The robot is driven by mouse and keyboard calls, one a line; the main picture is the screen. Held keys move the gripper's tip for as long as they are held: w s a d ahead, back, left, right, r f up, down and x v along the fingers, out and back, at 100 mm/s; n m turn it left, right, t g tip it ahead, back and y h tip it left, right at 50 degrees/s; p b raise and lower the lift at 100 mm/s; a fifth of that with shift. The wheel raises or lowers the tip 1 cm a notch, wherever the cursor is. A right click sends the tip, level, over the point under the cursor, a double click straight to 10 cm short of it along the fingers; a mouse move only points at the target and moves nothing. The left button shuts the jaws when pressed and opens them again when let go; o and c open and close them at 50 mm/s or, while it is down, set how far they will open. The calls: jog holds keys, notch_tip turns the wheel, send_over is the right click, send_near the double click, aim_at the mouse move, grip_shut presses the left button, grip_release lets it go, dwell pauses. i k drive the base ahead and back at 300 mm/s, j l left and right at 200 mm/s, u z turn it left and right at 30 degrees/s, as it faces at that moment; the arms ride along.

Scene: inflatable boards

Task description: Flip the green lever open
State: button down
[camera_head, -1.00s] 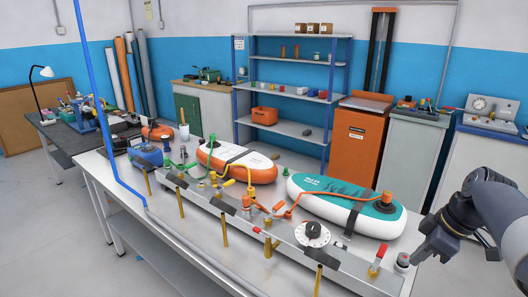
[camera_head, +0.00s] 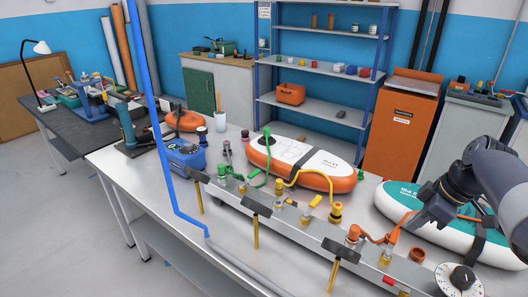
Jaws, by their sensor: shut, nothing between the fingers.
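Small green parts (camera_head: 222,172) sit at the left end of the grey manifold rail (camera_head: 284,222) on the bench; which one is the lever, and its exact position, is too small to tell. A green hose (camera_head: 265,158) rises beside them toward the orange-and-white board (camera_head: 300,160). My gripper (camera_head: 420,222) is at the right, above the bench near the teal-and-white board (camera_head: 398,197), well to the right of the green parts. It is shut and empty, pointing down.
A yellow lever (camera_head: 315,201), a yellow hose (camera_head: 318,173), an orange hose (camera_head: 393,232) and a dial (camera_head: 461,279) lie along the rail. A blue pump (camera_head: 181,153) stands left of it. A blue upright pipe (camera_head: 150,90) crosses the view.

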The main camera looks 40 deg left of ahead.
aim_at(250, 177)
jog(key=i+j, duration=0.1)
jog(key=j, duration=1.65)
jog(key=i+j, duration=0.15)
jog(key=j, duration=0.75)
